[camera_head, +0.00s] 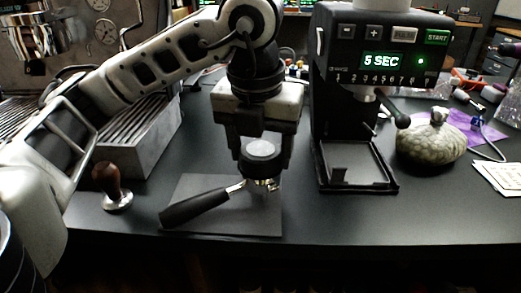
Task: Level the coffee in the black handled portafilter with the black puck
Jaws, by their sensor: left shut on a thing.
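The portafilter lies on a dark mat, its black handle (195,207) pointing to the lower left. Its metal basket is mostly hidden under my left gripper and the puck. The round black puck (262,149), with a greyish top, is between the fingers of my left gripper (262,158). The gripper points down and is shut on the puck, right over the basket. I cannot tell whether the puck touches the coffee, and the coffee is hidden. My right gripper is not in view.
A tamper with a brown handle (107,180) stands left of the mat (245,220). A grey slatted box (145,140) is behind it. A black grinder (380,75) with a lit display stands to the right. A rounded patterned vessel (430,145) is beside it. The table's front edge is close.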

